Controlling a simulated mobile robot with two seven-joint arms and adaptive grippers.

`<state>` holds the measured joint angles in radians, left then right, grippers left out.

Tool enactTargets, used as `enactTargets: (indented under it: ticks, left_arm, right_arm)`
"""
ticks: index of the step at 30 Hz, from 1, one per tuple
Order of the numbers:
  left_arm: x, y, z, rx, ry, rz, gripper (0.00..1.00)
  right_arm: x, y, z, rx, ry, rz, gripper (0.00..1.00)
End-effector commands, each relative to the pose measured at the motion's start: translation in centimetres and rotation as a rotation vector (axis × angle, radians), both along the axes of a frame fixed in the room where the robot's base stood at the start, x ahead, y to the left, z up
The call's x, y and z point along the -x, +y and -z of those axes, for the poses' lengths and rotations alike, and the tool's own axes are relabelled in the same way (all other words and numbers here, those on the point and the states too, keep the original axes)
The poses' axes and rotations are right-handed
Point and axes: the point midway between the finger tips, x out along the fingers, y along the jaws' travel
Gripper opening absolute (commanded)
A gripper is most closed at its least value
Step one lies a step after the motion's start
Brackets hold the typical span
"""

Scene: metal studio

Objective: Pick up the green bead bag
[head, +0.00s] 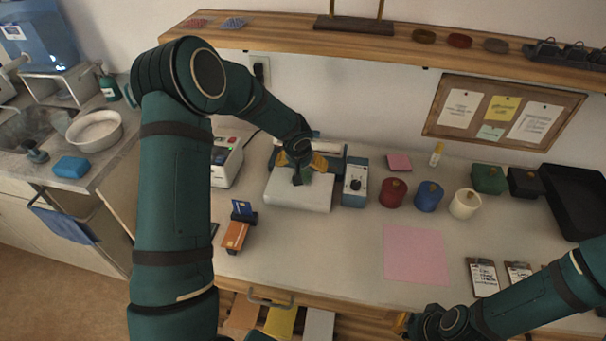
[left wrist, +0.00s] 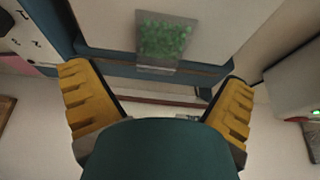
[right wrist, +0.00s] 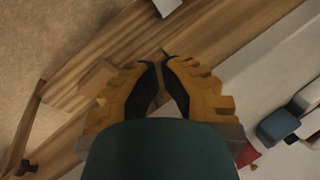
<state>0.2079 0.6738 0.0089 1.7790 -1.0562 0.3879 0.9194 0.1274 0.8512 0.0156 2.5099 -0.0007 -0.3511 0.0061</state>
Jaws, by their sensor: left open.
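The green bead bag (left wrist: 167,40) is a clear flat pouch of green beads, near the top centre of the left wrist view. It lies across a dark blue bar on a pale machine (head: 298,194). In the head view I cannot make the bag out behind my left gripper. My left gripper (head: 302,164) is over the machine, its yellow fingers spread wide and empty. In the left wrist view the bag is ahead of the fingers, apart from them. My right gripper (right wrist: 158,60) has its fingertips almost together, holding nothing visible, by the counter's front edge.
Red (head: 392,194), blue (head: 428,197) and white (head: 465,204) jars stand farther right. A pink sheet (head: 416,254) lies flat. Cards (head: 236,236) on a holder are left. A wooden shelf (head: 390,46) runs above.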

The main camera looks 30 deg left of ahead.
Motion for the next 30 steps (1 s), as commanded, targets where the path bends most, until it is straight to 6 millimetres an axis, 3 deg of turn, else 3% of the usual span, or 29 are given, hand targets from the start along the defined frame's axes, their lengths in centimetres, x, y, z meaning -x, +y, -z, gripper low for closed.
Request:
enactTargets:
  ticks: [9,18,19,20,24,30]
  left_arm:
    - [-1.4,0.4,4.1,0.001,0.001,0.0,1.0]
    - [-1.6,0.5,4.5,0.0,0.0,0.0,1.0]
    - [-1.6,0.5,4.5,0.0,0.0,0.0,0.96]
    - [-1.6,0.5,4.5,0.0,0.0,0.0,0.86]
    - [-1.6,0.5,4.5,0.0,0.0,0.001,0.37]
    - [-1.6,0.5,4.5,0.0,0.0,0.001,0.35]
  right_arm:
    - [0.1,0.0,0.4,0.0,0.003,-0.002,0.0]
    - [0.2,0.0,0.4,0.0,0.003,-0.002,0.0]
    - [0.2,0.0,0.4,0.0,0.003,-0.002,0.0]
    - [0.2,0.0,0.4,0.0,0.003,-0.002,0.0]
    - [0.2,0.0,0.4,0.0,0.003,-0.002,0.0]
    - [0.2,0.0,0.4,0.0,0.003,-0.002,0.0]
